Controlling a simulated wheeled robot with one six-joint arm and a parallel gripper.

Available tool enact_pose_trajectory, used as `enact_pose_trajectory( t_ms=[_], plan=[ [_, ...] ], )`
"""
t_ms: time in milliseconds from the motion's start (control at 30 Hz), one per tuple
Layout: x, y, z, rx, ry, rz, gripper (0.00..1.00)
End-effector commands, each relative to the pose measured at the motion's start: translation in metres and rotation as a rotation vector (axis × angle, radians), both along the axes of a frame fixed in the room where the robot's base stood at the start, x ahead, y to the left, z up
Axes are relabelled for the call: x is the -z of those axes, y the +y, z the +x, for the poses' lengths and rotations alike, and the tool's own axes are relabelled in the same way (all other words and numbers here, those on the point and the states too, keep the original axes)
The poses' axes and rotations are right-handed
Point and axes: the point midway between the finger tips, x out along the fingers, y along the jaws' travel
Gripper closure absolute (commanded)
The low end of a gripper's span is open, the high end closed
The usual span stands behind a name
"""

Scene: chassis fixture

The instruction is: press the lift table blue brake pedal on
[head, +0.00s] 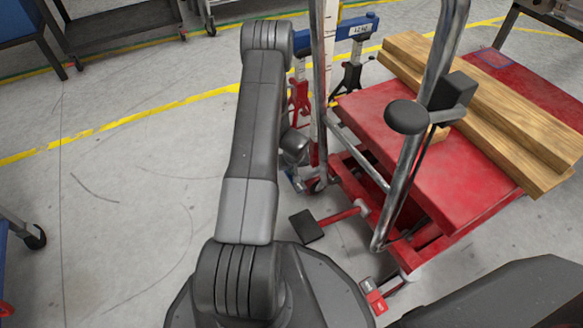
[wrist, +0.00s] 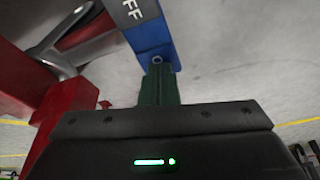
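The red lift table (head: 440,165) stands at the right in the head view. Its blue brake pedal (wrist: 147,32) fills the top middle of the wrist view, with the letters "FF" readable on it. A small blue part by the caster, partly hidden by my arm, shows in the head view. My gripper (wrist: 158,75) points at the pedal's near end, its dark green fingers together in one narrow block. The fingertips are at or very close to the pedal; I cannot tell whether they touch. Nothing shows held between them. My arm hides most of the gripper in the head view.
Wooden planks (head: 480,100) lie on the table top. A black foot pedal (head: 306,226) on a red lever, a red caster pedal (head: 373,296) and the chrome handle (head: 410,140) are close by. A blue support stand (head: 345,32) is behind.

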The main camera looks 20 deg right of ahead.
Motion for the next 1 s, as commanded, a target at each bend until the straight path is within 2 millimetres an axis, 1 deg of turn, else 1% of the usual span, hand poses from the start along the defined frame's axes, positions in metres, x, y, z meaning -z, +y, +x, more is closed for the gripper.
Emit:
enact_pose_trajectory(
  t_ms=[33, 67, 233, 367, 600, 700, 1000],
  plan=[
    [0.007, 0.0, -0.003, 0.002, 0.005, 0.002, 1.0],
    [0.007, 0.0, -0.003, 0.002, 0.005, 0.002, 1.0],
    [-0.002, 0.0, -0.002, 0.001, 0.004, 0.002, 1.0],
    [-0.019, 0.001, -0.002, 0.0, 0.004, 0.001, 1.0],
    [-0.056, 0.001, -0.002, 0.0, 0.004, 0.001, 1.0],
    [-0.065, 0.001, -0.002, 0.001, 0.004, 0.002, 1.0],
    [-0.064, 0.001, -0.002, 0.001, 0.005, 0.002, 1.0]
  ],
)
